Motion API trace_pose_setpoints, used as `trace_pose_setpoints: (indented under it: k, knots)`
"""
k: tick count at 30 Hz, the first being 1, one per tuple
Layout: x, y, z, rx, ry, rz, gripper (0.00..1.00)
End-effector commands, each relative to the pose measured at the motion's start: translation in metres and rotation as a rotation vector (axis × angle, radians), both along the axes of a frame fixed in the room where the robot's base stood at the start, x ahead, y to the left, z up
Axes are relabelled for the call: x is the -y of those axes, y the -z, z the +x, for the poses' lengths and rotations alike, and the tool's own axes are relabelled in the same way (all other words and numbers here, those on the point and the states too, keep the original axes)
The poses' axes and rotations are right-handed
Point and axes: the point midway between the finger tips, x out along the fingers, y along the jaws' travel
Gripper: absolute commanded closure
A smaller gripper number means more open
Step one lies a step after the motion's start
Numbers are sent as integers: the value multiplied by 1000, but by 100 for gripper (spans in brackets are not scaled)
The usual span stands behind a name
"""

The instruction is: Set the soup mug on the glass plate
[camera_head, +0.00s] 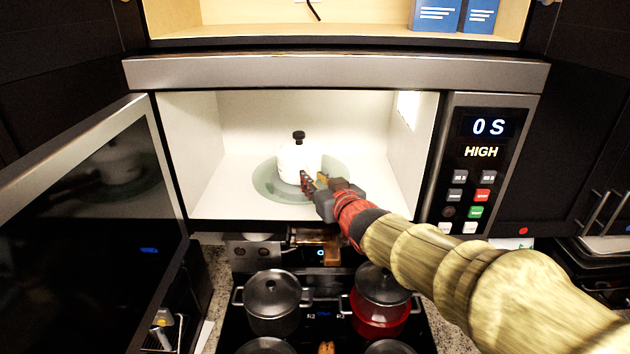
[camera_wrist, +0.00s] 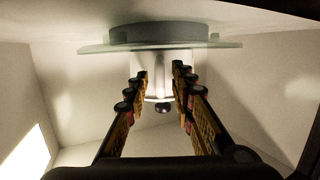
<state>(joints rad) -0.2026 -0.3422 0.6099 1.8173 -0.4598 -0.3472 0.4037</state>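The soup mug (camera_head: 298,158) is white with a black knob on top. It stands upright on the glass plate (camera_head: 265,184) inside the microwave. The wrist view is upside down; there the mug (camera_wrist: 160,75) hangs from the glass plate (camera_wrist: 105,46) with its black knob (camera_wrist: 163,107) lowest. My gripper (camera_head: 313,181) is at the mug's lower right front, over the plate. In the wrist view my gripper's fingers (camera_wrist: 160,78) are apart, with the mug showing between and beyond them. Whether a fingertip touches the mug is unclear.
The microwave door (camera_head: 90,200) stands open at the left. The control panel (camera_head: 478,165) is right of the cavity. Below, a grey pot (camera_head: 272,300) and a red pot (camera_head: 380,310) stand on the stove. The cavity has free room left and right of the plate.

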Motion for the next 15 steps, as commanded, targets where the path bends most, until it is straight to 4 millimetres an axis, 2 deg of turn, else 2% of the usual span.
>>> trace_pose_setpoints:
  k: [10, 15]
  knots:
    - [1, -1, -2, 1, 0, 0, 73]
    - [8, -5, -20, 2, 1, 0, 73]
